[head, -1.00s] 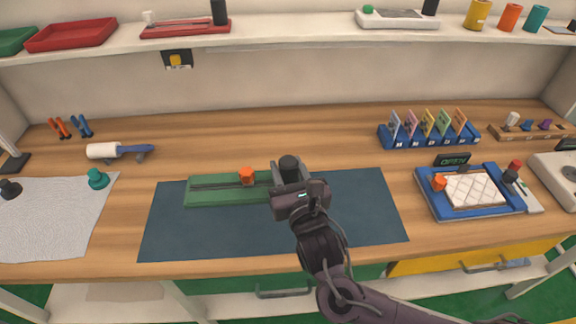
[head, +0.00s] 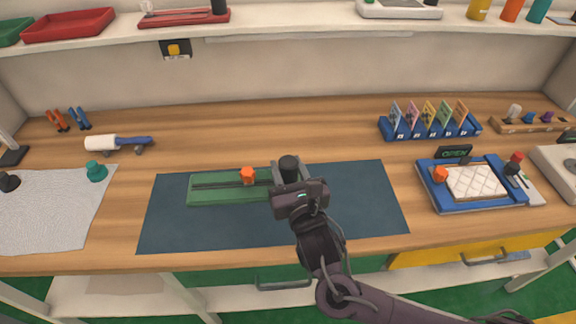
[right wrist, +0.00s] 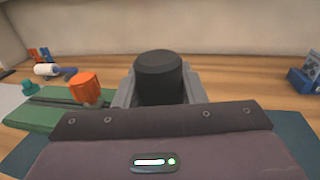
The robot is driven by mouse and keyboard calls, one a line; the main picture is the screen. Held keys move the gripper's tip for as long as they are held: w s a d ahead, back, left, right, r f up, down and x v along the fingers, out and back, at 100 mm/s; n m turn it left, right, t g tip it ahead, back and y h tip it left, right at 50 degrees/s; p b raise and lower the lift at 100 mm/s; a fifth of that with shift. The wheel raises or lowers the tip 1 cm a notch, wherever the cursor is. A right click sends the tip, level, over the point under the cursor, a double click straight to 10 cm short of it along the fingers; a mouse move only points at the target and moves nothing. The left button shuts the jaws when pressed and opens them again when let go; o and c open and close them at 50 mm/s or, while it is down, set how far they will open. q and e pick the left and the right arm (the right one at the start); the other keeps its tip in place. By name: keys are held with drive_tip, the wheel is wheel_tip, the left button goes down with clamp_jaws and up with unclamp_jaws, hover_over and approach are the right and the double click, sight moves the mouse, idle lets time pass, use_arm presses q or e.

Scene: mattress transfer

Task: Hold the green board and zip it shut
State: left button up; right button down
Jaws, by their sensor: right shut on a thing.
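The green board (head: 215,197) lies flat on the dark blue mat (head: 360,215), with a dark zip track along it. An orange knob (head: 248,176) stands on the track near the board's middle; it also shows in the right wrist view (right wrist: 84,87). My right gripper (head: 290,172) is shut on a black knob (right wrist: 160,76) at the board's right end. The gripper hides that end of the board. My left gripper is not in view.
A blue tray (head: 433,200) with a white quilted pad and an orange knob sits to the right, beside an "OPEN" sign (head: 454,152). A blue card rack (head: 430,130) stands behind it. A white roller (head: 103,143) and a grey cloth (head: 45,220) lie left.

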drive_tip(key=shift+f+b, duration=2.5)
drive_tip(key=shift+f, duration=3.65)
drive_tip(key=shift+f, duration=0.35)
drive_tip(key=shift+f+b, duration=0.4)
drive_tip(key=shift+f, duration=0.15)
drive_tip(key=shift+r, duration=0.1)
